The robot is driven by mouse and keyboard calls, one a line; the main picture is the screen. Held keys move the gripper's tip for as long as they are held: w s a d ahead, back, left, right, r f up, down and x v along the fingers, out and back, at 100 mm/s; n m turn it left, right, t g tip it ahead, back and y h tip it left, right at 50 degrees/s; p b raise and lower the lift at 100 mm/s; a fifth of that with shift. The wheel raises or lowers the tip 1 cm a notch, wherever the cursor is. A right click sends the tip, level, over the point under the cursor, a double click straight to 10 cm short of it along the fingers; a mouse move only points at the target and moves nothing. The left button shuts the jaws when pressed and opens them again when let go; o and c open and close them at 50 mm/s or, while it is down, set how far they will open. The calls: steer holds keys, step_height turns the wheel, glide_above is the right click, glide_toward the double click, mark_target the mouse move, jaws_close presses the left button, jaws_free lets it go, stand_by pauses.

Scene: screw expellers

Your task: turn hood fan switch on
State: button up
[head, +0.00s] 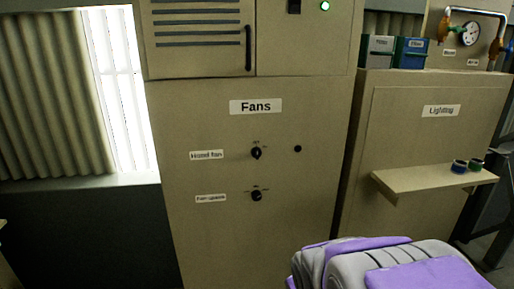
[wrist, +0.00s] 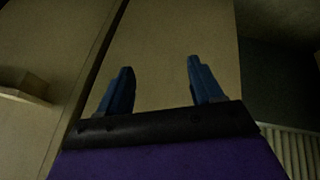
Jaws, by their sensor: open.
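The hood fan switch (head: 256,153) is a small black rotary knob on the beige Fans cabinet (head: 300,220) in the head view. A white label, which seems to read "Hood fan", sits to its left. In the wrist view, my gripper (wrist: 160,85) is open and empty, with two blue fingers apart. The fingers point at plain beige panels, and no knob shows between them. The gripper's fingers are not seen in the head view, where only my purple and grey body shows at the bottom right.
A second black knob (head: 256,196) sits below, labelled as fan speed. A small dark round spot (head: 298,149) is right of the switch. A shelf (head: 435,180) with small rolls (head: 460,166) juts from the Lighting cabinet (head: 400,130). A vertical handle (head: 248,48) sticks out above.

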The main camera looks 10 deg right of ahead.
steer(key=w+r+n+t+p, duration=0.2)
steer(key=w+r+t+p, duration=0.15)
steer(key=w, duration=0.45)
steer(key=w+r+n+t+p, duration=0.2)
steer(key=w+r+n+t, duration=0.15)
steer(key=w, duration=0.45)
steer(key=n+t+y+p, duration=0.4)
steer(key=t+p, duration=0.1)
glide_toward(258, 156)
steer(key=w, duration=0.3)
steer(key=w+a+p, duration=0.1)
steer(key=w, duration=0.5)
steer(key=shift+w+a+r, duration=0.1)
steer(key=shift+a+r, duration=0.05)
steer(key=shift+a, duration=0.1)
steer(key=c, duration=1)
